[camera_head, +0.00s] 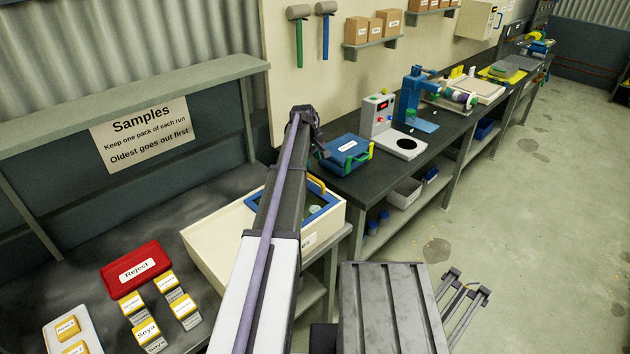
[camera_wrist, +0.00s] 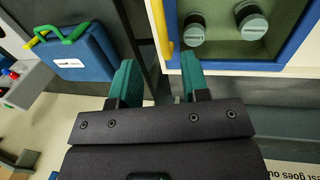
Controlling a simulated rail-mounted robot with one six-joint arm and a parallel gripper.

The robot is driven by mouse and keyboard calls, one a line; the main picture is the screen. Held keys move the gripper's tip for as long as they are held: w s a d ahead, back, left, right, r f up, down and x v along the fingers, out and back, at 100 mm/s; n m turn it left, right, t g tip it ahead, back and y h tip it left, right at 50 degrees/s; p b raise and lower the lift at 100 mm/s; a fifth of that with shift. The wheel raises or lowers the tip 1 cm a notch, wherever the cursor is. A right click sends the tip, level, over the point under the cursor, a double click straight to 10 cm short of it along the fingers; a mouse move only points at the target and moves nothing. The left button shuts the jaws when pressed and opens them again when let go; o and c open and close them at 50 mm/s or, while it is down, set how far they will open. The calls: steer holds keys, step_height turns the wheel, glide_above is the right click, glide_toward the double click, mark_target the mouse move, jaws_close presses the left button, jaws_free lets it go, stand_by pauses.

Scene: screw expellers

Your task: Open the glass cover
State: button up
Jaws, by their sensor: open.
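The glass cover (camera_head: 326,211) has a blue frame and lies closed on a cream box (camera_head: 218,244), partly hidden behind my arm in the head view. Its yellow handle (camera_head: 317,184) is at the far edge. In the wrist view, the cover's blue frame (camera_wrist: 240,70) is at the upper right, and the yellow handle (camera_wrist: 161,28) runs along its left edge. Two round grey-capped items show through the glass. My gripper (camera_wrist: 157,68) is open and empty, its green fingertips just below the handle's lower end in the picture; the depth gap is unclear.
A blue case (camera_head: 345,152) with green handle stands on the bench beyond the box. A white device (camera_head: 380,115) and a blue press (camera_head: 410,95) stand farther on. A red Reject tray (camera_head: 136,284) and several yellow-topped packs lie left.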

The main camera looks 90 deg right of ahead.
mark_target(315, 179)
steer(key=f+b, duration=0.2)
steer(key=f, duration=0.1)
steer(key=f+b, duration=0.3)
steer(key=s+d+f+b, duration=0.1)
steer(key=f+b, duration=0.1)
steer(key=f, duration=0.1)
steer(key=shift+s+d+b, duration=0.1)
steer(key=shift+b, duration=0.3)
steer(key=shift+r, duration=0.1)
jaws_close()
